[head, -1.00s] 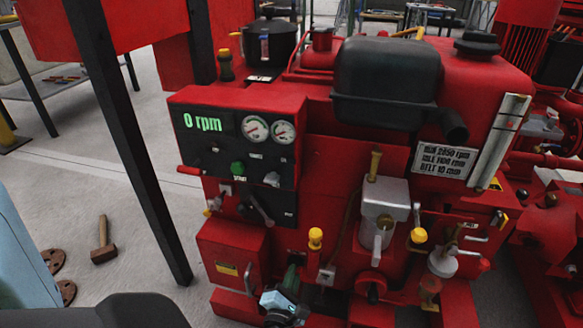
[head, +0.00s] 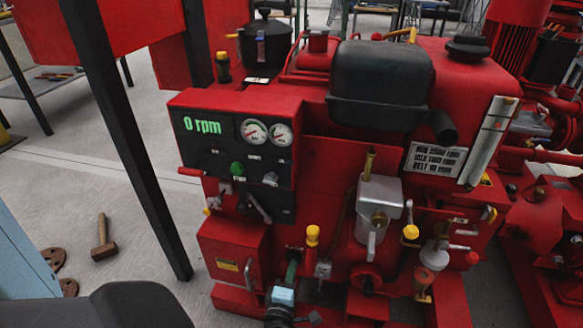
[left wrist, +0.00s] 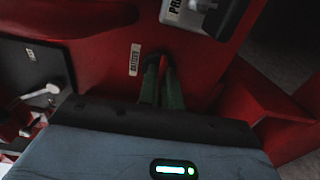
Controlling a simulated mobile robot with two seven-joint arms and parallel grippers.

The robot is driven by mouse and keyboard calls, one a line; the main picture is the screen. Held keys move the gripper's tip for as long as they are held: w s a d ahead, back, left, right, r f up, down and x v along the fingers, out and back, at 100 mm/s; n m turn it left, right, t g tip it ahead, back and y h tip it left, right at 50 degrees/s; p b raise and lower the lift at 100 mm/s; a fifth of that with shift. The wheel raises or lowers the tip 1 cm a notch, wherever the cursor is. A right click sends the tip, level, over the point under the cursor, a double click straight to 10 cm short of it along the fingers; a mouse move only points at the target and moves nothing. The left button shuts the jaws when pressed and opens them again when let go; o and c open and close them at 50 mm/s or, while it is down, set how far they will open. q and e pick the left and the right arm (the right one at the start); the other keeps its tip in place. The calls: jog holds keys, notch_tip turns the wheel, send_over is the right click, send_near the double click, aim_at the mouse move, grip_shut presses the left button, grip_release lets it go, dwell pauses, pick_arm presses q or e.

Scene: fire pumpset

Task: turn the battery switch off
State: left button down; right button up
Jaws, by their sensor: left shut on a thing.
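The battery switch (left wrist: 163,63) is a small red part on the red pumpset, beside a white label reading BATTERY (left wrist: 134,60) in the left wrist view. Most of it is hidden between the green fingers of my left gripper (left wrist: 162,78). The gripper is shut on it, its fingers reaching the red panel. In the head view my left gripper (head: 293,261) reaches up from below to the pumpset's lower front, just left of a yellow-topped part. The switch cannot be made out there. My right gripper is not in view.
The control panel (head: 237,150) above reads 0 rpm. A black post (head: 130,150) rises at left. A hammer (head: 102,240) lies on the floor.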

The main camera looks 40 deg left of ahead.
pick_arm(q)
jog(key=shift+s, duration=0.1)
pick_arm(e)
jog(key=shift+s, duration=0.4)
pick_arm(q)
jog(key=c, duration=1.6)
grip_release()
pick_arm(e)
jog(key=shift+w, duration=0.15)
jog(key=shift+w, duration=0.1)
